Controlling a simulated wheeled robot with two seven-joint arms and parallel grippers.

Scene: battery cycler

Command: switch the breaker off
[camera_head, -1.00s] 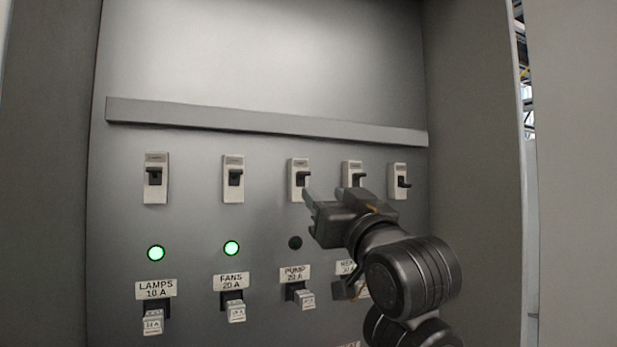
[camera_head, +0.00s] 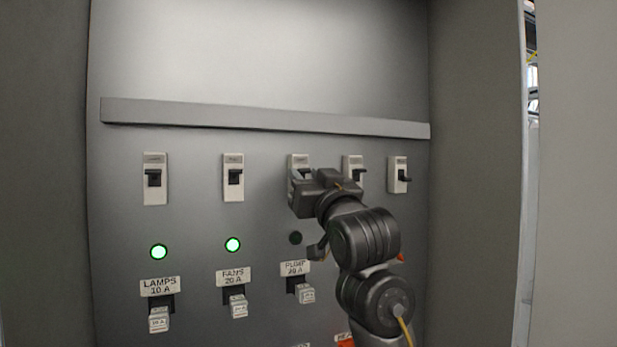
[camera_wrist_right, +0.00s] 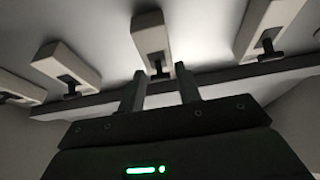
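Several white breakers with black levers sit in a row on the grey panel. The third breaker (camera_head: 298,160), above the PUMP label (camera_head: 295,268), is mostly hidden behind my right gripper (camera_head: 297,180). In the right wrist view my right gripper (camera_wrist_right: 160,82) has its two fingers apart. One breaker (camera_wrist_right: 150,36) lies straight ahead of them, its black lever (camera_wrist_right: 157,70) showing between the fingertips; contact cannot be told. The PUMP lamp (camera_head: 295,238) is dark. My left gripper is not in view.
The LAMPS breaker (camera_head: 155,190) and FANS breaker (camera_head: 233,188) are at left, with green lamps below. Two more breakers stand to the right, the nearer (camera_head: 353,162) partly covered by my arm. A ledge (camera_head: 260,118) runs above the row. Cabinet walls bound both sides.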

